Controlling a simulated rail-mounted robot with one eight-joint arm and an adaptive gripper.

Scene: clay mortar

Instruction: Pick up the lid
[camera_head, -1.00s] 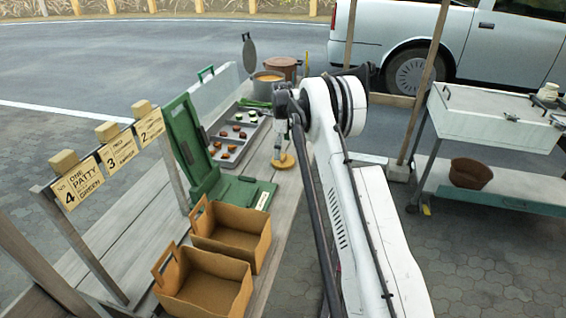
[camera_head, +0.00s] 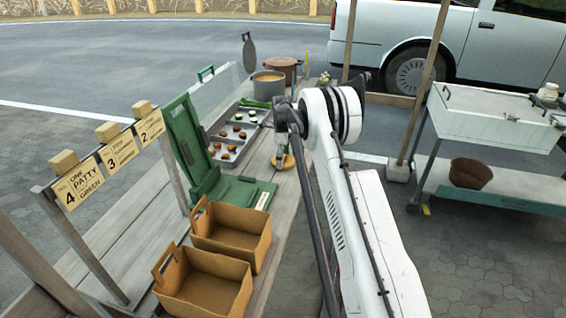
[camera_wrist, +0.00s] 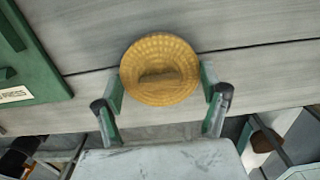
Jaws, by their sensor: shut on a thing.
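The lid (camera_wrist: 160,70) is a round, yellow-brown woven disc with a short raised handle in its middle. In the wrist view it lies between the two fingers of my gripper (camera_wrist: 163,97), which is shut on it at opposite sides of its rim. In the head view the lid (camera_head: 284,161) shows as a small yellow disc near the counter's right edge, partly hidden by my gripper (camera_head: 284,153). I cannot tell whether it touches the boards or hangs just above them.
A white cart (camera_head: 480,122) stands right.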

